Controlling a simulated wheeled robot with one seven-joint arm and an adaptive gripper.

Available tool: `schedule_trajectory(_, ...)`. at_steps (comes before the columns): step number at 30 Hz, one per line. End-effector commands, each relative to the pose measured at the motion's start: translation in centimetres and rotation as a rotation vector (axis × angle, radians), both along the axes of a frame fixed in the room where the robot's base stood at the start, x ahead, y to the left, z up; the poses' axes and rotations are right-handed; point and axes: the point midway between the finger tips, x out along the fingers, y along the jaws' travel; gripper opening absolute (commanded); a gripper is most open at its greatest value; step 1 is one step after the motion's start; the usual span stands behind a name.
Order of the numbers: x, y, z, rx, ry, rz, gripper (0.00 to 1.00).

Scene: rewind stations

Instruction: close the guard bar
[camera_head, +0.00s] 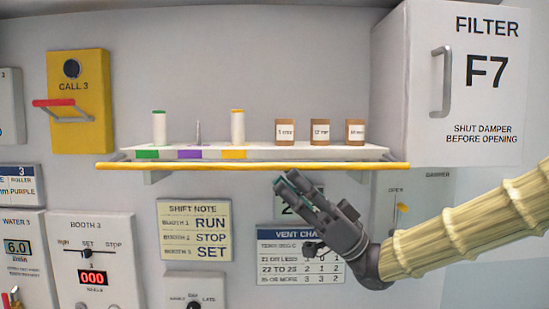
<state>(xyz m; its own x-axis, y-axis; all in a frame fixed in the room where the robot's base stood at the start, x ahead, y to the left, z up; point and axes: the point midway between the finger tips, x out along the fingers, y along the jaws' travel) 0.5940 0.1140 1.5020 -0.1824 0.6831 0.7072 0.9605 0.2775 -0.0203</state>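The guard bar (200,166) is a long yellow rod across the front of the white shelf (300,153). It lies low, at about the shelf's front edge, with a short grey arm at each end. I see nothing held, and the finger gap is too small to judge.
On the shelf stand a green-capped roll (159,128), a bare spindle (198,133), a yellow-capped roll (238,127) and three brown labelled jars (320,132). The filter cabinet (470,85) juts out at right. A yellow call box (79,100) is at left.

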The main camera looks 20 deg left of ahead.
Motion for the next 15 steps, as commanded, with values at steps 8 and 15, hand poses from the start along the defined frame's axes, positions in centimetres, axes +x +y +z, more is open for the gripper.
schedule_trajectory(8,-0.6,2.6,2.8,-0.001,0.000,-0.001,0.34)
schedule_trajectory(15,-0.8,3.4,3.4,-0.001,0.000,-0.001,0.34)
